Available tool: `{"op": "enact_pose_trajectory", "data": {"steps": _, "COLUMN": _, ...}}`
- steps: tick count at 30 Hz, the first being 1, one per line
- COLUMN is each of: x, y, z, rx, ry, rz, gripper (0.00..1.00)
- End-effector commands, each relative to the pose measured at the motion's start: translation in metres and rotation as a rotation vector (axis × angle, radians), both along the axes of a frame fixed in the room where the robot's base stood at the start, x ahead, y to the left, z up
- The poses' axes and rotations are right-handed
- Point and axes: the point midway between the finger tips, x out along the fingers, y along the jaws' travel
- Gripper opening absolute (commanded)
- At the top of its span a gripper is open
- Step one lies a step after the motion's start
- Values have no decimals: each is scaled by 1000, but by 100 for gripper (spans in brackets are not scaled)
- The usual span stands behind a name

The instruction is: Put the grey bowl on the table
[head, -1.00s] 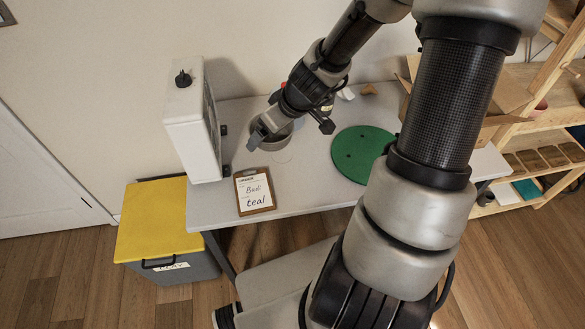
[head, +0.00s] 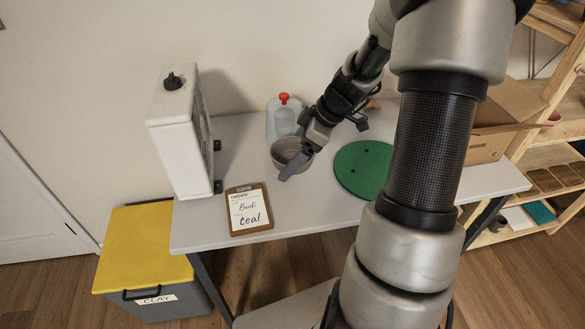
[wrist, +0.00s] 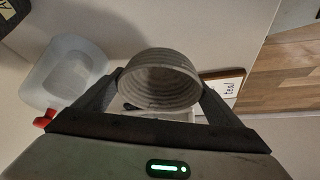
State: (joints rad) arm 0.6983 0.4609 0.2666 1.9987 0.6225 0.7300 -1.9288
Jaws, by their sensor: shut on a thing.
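The grey bowl (head: 284,147) is ribbed inside and hangs or sits over the left part of the grey table (head: 215,168), in front of a clear jug. My gripper (head: 296,152) is shut on it. In the wrist view the bowl (wrist: 160,72) is between the two fingers of my gripper (wrist: 158,92), its opening showing. One finger crosses its near side in the head view. I cannot tell whether its base touches the table.
A clear jug with a red cap (head: 283,118) stands just behind the bowl. A green round board (head: 358,170) is to the right, a clipboard (head: 250,222) at the front left, a white box with a knob (head: 177,135) at the left. Bare tabletop lies between clipboard and green board.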

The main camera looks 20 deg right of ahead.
Motion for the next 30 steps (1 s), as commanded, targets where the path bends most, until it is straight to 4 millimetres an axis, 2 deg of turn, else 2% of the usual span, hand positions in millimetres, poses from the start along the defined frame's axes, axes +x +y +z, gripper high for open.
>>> {"op": "enact_pose_trajectory", "data": {"steps": 9, "x": 0, "y": 0, "z": -37, "rx": 1, "ry": 2, "rz": -1, "gripper": 60}}
{"op": "enact_pose_trajectory", "data": {"steps": 20, "x": 0, "y": 0, "z": -41, "rx": -1, "ry": -1, "rz": -2, "gripper": 60}}
{"op": "enact_pose_trajectory", "data": {"steps": 21, "x": 0, "y": 0, "z": -40, "rx": 0, "ry": 0, "rz": -1, "gripper": 92}}
{"op": "enact_pose_trajectory", "data": {"steps": 22, "x": 0, "y": 0, "z": -40, "rx": 0, "ry": 0, "rz": -1, "gripper": 97}}
{"op": "enact_pose_trajectory", "data": {"steps": 23, "x": 0, "y": 0, "z": -40, "rx": 0, "ry": 0, "rz": -1, "gripper": 100}}
{"op": "enact_pose_trajectory", "data": {"steps": 30, "x": 0, "y": 0, "z": -39, "rx": 0, "ry": 0, "rz": -2, "gripper": 100}}
